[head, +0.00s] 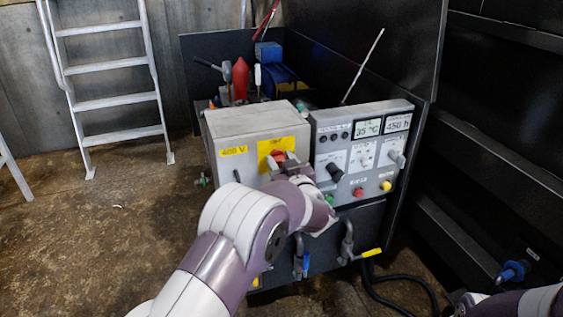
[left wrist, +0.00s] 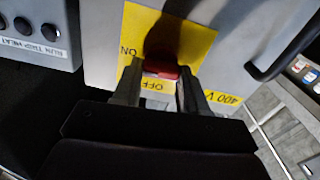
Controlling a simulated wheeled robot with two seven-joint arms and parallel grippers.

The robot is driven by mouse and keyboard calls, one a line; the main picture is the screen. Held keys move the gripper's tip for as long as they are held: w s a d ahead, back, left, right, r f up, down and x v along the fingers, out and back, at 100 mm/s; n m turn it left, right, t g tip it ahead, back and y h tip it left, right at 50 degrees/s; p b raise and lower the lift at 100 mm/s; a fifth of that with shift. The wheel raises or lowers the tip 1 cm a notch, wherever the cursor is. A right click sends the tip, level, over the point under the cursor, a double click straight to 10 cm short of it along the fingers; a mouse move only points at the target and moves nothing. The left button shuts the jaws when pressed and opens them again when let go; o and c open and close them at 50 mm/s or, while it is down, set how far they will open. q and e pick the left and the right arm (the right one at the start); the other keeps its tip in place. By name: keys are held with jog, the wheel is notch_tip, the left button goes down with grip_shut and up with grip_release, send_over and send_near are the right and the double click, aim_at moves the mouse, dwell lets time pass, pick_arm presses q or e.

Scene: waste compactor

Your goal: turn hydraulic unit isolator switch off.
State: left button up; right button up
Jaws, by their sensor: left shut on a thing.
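The isolator switch is a red handle (head: 278,157) on a yellow plate (head: 293,147), on the front of the grey 400 V box (head: 225,128). My left gripper (head: 284,166) reaches it from below, and my wrist hides part of the plate. In the left wrist view, seen upside down, the red handle (left wrist: 161,68) sits between the two fingertips of my left gripper (left wrist: 160,84), which is shut on it. The yellow plate (left wrist: 197,42) shows ON at the left and OFF below the handle. The handle's exact angle is hard to tell. My right gripper is not in view.
A control panel (head: 340,128) with displays, knobs and colored buttons stands right beside the box. Valve levers, one with a yellow handle (head: 368,253), stick out below. A black wall (head: 500,140) is at the right. A ladder (head: 107,62) stands at the left, with open floor before it.

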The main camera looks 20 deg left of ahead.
pick_arm(q)
jog(key=n, duration=0.2)
jog(key=n+b, duration=0.1)
jog(key=n, duration=0.1)
jog(key=shift+a+f, duration=0.1)
jog(key=shift+f, duration=0.1)
jog(key=n+b, duration=0.2)
jog(key=n, duration=0.2)
jog(key=shift+s+f, duration=0.1)
jog(key=shift+a+f+n+b, duration=0.1)
jog(key=shift+n+b, duration=3.05)
jog(key=shift+n, duration=1.15)
jog(key=o, duration=1.1)
jog(key=shift+c, duration=0.2)
